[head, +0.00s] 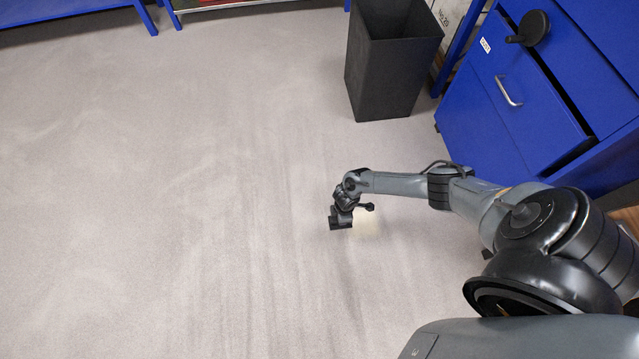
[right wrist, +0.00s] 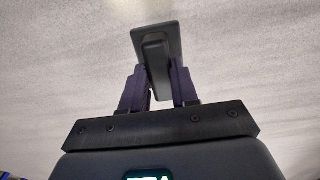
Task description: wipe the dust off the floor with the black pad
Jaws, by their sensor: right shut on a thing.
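The black pad (right wrist: 158,38) is between the fingers of my right gripper (right wrist: 158,85) in the right wrist view, held by its raised grip. In the head view the pad (head: 341,223) is a small dark block at the end of my right arm, low at the floor; I cannot tell whether it touches. My right gripper (head: 344,207) is shut on it. The grey floor (head: 180,190) is covered with pale, streaky dust, with darker streaks left of and below the pad. A pale yellowish patch (head: 366,222) lies right beside the pad. My left gripper is not in view.
A black bin (head: 385,80) stands on the floor beyond my right arm. A blue cabinet (head: 500,110) with drawers stands at the right. Blue bench legs (head: 147,18) are along the far edge. The floor at left and centre is clear.

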